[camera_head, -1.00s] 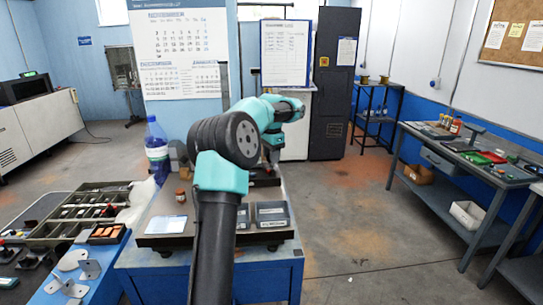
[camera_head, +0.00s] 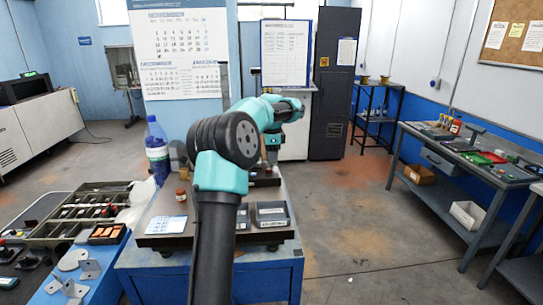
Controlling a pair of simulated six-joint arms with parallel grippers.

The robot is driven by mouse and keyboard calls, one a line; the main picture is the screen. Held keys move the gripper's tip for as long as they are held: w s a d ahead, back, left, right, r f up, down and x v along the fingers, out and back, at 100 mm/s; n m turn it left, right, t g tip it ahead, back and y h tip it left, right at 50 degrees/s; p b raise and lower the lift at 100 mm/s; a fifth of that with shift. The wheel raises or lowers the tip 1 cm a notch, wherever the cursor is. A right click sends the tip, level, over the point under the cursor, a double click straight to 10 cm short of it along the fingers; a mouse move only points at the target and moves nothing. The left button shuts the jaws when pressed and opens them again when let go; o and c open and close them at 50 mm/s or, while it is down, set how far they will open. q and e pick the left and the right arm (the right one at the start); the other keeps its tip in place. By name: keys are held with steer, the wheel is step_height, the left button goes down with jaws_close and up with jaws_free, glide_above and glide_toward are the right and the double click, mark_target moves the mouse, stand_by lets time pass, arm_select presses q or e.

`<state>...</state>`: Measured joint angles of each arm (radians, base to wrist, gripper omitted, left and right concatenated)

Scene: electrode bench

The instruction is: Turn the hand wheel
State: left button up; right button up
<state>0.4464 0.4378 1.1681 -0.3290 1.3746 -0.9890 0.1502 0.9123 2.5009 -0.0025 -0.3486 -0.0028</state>
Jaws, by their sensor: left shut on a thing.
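My left arm rises through the middle of the head view and bends over the blue bench. My left gripper (camera_head: 271,146) is small and mostly hidden behind my own arm, over the far part of the bench top. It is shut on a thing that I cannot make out. I cannot make out the hand wheel; the arm covers part of the bench. My right gripper is not in view.
On the bench (camera_head: 150,240) are a small brown jar (camera_head: 181,194), a white card (camera_head: 166,224) and dark labelled trays (camera_head: 271,214). A blue bottle (camera_head: 157,150) stands at its left. A parts tray (camera_head: 62,232) lies farther left. Open floor separates the bench from the right-hand workbench (camera_head: 455,155).

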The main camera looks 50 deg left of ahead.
arm_select(q)
steer(key=shift+f, duration=0.1)
steer(key=o, duration=0.9)
steer(key=shift+d+r, duration=0.15)
steer(key=shift+r, duration=8.6)
steer(key=shift+s, duration=0.1)
